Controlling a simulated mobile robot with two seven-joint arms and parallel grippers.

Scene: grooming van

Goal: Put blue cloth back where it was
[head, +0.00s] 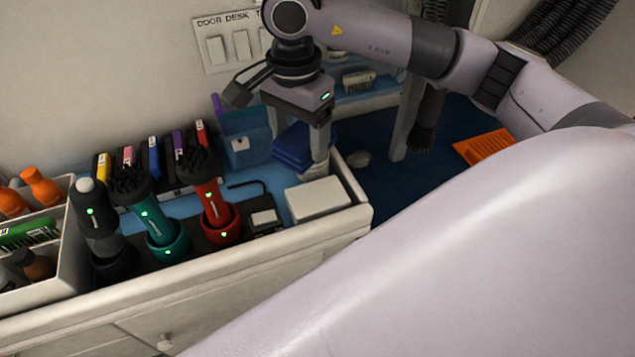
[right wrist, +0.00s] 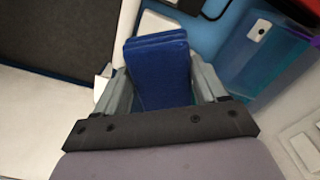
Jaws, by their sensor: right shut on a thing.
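The blue cloth (head: 293,146) is a folded, dark blue stack at the right end of the counter, between the blue translucent box and the white block. My right gripper (head: 312,158) reaches down over it from above. In the right wrist view the cloth (right wrist: 158,72) stands between the two grey fingers of my right gripper (right wrist: 162,90), which are shut on it. The fingers partly hide its sides. I cannot tell whether its underside touches the counter. My left gripper is not in view.
A blue translucent box (head: 245,140) stands just left of the cloth. A white block (head: 318,198) lies in front, near the counter's raised rim (head: 355,190). Red (head: 215,205) and teal (head: 158,225) clippers stand further left. An orange item (head: 484,146) lies on the blue floor.

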